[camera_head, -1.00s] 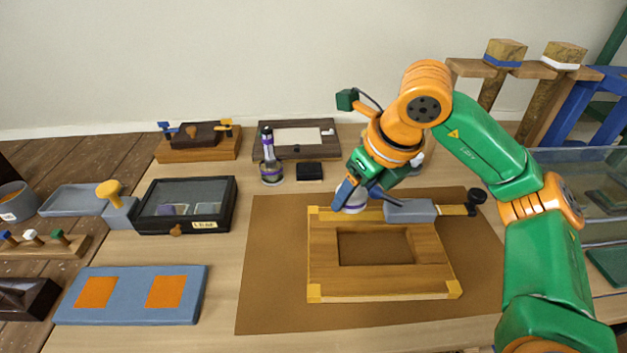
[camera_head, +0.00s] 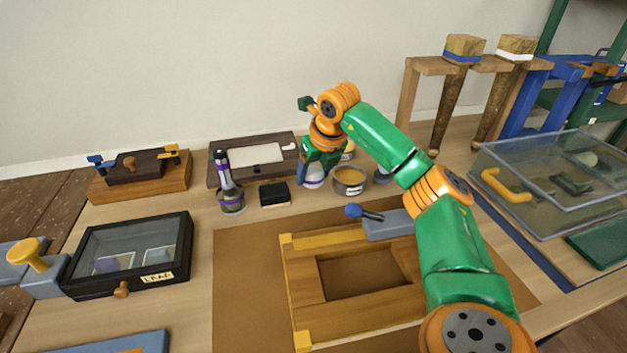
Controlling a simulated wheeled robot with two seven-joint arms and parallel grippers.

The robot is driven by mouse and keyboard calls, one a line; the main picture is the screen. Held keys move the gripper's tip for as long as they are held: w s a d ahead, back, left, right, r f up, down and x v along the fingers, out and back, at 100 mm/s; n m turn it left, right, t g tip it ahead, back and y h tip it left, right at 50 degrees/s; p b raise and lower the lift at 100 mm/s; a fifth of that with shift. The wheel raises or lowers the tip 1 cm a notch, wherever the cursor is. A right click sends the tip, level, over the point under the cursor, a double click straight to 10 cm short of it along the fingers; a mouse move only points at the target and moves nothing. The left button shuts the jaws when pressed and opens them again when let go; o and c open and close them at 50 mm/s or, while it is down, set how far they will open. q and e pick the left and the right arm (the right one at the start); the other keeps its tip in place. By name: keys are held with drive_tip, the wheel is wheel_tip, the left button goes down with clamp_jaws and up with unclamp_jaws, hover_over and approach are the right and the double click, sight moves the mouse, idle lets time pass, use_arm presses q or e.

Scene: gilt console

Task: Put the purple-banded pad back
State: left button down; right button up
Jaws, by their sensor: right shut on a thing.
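The purple-banded pad (camera_head: 314,181) is a small pale piece with a purple band, low at the back of the table. My right gripper (camera_head: 314,170) is shut on it from above and hides its upper part. I cannot tell whether the pad touches the table. It is between a black block (camera_head: 274,195) and a round tin with amber contents (camera_head: 349,184). My left gripper is not in view.
A wooden frame (camera_head: 300,290) with a grey-blue tool (camera_head: 388,225) lies on a brown mat (camera_head: 245,300). A purple-banded bottle (camera_head: 226,180), a dark glazed box (camera_head: 180,250) and a clear-lidded case (camera_head: 540,200) stand around it.

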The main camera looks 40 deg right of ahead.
sight(314, 184)
drive_tip(key=shift+w+d+f, duration=0.1)
drive_tip(key=shift+w+f, duration=0.05)
drive_tip(key=shift+f, duration=1.65)
drive_tip(key=shift+f+b, duration=0.1)
drive_tip(key=shift+b, duration=0.2)
drive_tip(key=o, duration=0.9)
drive_tip(key=p+v, duration=0.1)
drive_tip(key=v, duration=1.1)
